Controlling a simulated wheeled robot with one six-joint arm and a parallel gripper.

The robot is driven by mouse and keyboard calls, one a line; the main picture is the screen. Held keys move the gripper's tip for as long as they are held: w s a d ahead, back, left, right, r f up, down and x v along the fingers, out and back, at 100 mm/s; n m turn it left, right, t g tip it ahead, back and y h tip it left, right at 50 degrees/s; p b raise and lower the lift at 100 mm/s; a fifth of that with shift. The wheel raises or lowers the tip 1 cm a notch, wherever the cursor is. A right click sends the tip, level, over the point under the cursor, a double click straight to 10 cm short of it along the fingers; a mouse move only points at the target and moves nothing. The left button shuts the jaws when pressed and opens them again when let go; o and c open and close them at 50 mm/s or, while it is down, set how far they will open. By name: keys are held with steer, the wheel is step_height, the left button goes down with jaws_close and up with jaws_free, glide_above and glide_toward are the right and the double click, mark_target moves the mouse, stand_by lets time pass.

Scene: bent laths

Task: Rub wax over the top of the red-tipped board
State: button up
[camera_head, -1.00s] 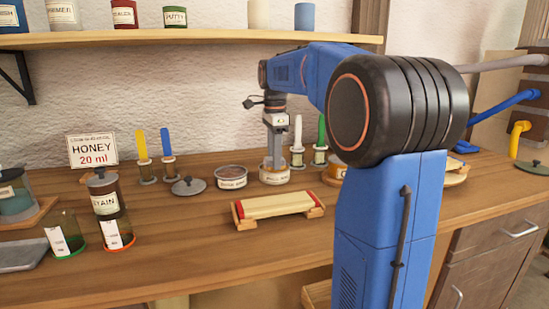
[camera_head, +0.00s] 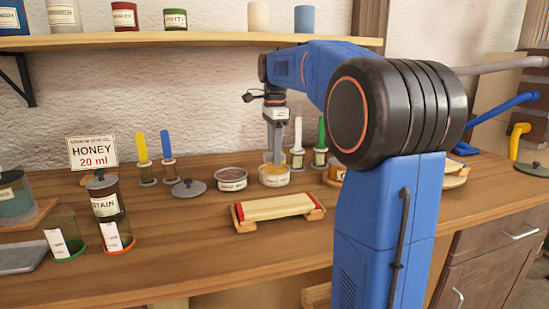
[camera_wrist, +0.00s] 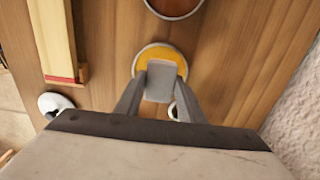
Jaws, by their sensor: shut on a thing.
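The red-tipped board (camera_head: 275,207) is pale with a red band at each end and lies across wooden rests near the bench's front. Its side and one red end show at the upper left of the wrist view (camera_wrist: 52,35). My gripper (camera_head: 276,140) points down just above an open tin of yellow-orange wax (camera_head: 274,180), behind the board. It is shut on a grey flat-faced pad (camera_wrist: 161,80), which covers part of the tin in the wrist view. The pad's underside is hidden, so I cannot tell whether wax is on it.
An open tin of brown stuff (camera_head: 231,180) and a grey lid (camera_head: 188,188) stand left of the wax tin. A white brush (camera_head: 297,140) and a green one (camera_head: 321,138) stand upright close on the right. Bench in front of the board is clear.

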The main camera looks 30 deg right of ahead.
steer(key=shift+r, duration=2.25)
steer(key=shift+f, duration=3.45)
steer(key=shift+f, duration=0.1)
steer(key=shift+r, duration=3.6)
steer(key=shift+c, duration=0.4)
steer(key=shift+w, duration=0.15)
